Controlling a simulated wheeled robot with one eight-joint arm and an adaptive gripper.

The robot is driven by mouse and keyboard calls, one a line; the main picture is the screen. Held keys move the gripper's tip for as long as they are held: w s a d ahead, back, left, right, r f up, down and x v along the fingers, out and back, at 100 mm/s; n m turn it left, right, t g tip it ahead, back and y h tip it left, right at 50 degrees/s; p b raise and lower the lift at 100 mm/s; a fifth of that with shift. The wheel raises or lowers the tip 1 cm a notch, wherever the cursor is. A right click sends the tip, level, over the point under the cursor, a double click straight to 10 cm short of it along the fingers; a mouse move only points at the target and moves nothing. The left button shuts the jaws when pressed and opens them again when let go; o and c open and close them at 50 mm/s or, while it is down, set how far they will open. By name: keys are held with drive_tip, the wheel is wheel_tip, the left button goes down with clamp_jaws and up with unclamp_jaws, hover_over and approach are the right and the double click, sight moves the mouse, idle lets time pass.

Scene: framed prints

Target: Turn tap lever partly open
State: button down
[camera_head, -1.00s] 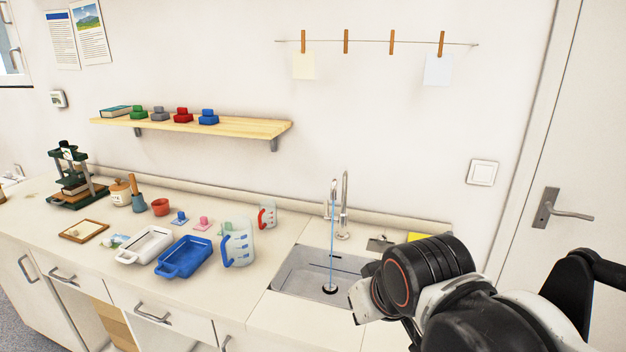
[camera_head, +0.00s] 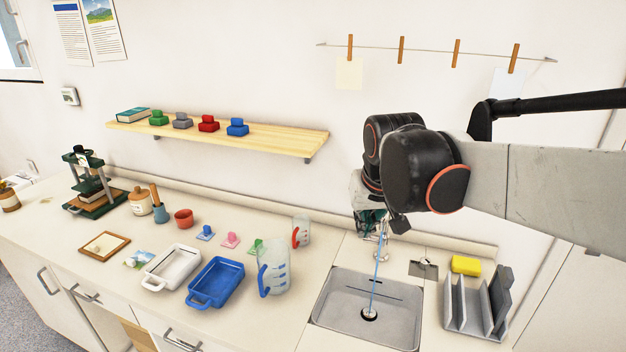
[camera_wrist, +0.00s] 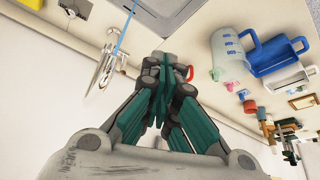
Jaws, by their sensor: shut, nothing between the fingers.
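The metal tap (camera_head: 382,243) stands behind the sink (camera_head: 330,308). In the head view its upper part is hidden behind my arm and gripper. A thin blue stream (camera_head: 375,277) runs from it down to the drain. My gripper (camera_head: 371,222) is at the top of the tap, its fingers partly hidden. In the wrist view the fingers (camera_wrist: 163,60) are shut and empty. There the tap (camera_wrist: 108,58) is to the left of the fingertips, with a gap in the picture. I cannot clearly tell the lever apart from the spout, or whether anything touches it.
Right of the sink are a yellow sponge (camera_head: 466,264) and a grey rack (camera_head: 478,308). Left of it stand a measuring jug (camera_head: 274,272), a smaller red-handled jug (camera_head: 301,232), a blue tray (camera_head: 217,281) and a white tray (camera_head: 170,266). A wooden shelf (camera_head: 275,140) is on the wall.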

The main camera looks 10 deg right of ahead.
drive_tip(key=w+d+m+g+p, duration=0.1)
drive_tip(key=w+d+p, duration=0.3)
drive_tip(key=w, duration=0.4)
drive_tip(key=w+d+f+m+g+p, duration=0.1)
drive_tip(key=w+d+p, duration=0.25)
drive_tip(key=w, duration=0.45)
drive_tip(key=w+d+m+g+p, duration=0.1)
drive_tip(key=w+d+g+p, duration=0.1)
drive_tip(key=w+d+p, duration=0.45)
drive_tip(key=shift+h, duration=0.3)
drive_tip(key=a+f+b, duration=0.1)
drive_tip(key=f, duration=0.3)
drive_tip(key=f+b, duration=0.1)
drive_tip(key=f, duration=0.3)
drive_tip(key=a+f, duration=0.1)
drive_tip(key=f, duration=0.3)
drive_tip(key=shift+s+a+f+b, duration=0.15)
drive_tip(key=shift+s+a+b, duration=0.15)
drive_tip(key=shift+b, duration=0.1)
